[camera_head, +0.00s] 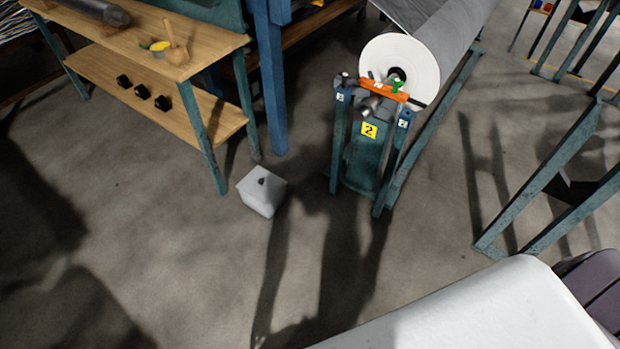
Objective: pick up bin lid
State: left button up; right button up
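A small white bin (259,198) stands on the grey floor, near the front leg of a wooden-topped workbench. Its pale lid (262,183) is on top, with a small dark knob in the middle. Neither of my grippers shows in the head view. A large white surface at the bottom right looks like part of my own body.
The workbench (196,48) with teal legs is at the upper left, with several small black blocks (142,91) on its lower shelf. A roll stand (362,150) with a large roll (398,62) is right of the bin. Teal frames (550,180) stand at right. The floor in front is clear.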

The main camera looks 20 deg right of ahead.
aim_at(261, 184)
jog(key=z, duration=0.25)
jog(key=i+z, duration=0.1)
jog(key=i, duration=0.45)
jog(key=i+j+z, duration=0.1)
jog(key=i, duration=0.45)
jog(key=i+j+z, duration=0.15)
jog(key=i, duration=0.4)
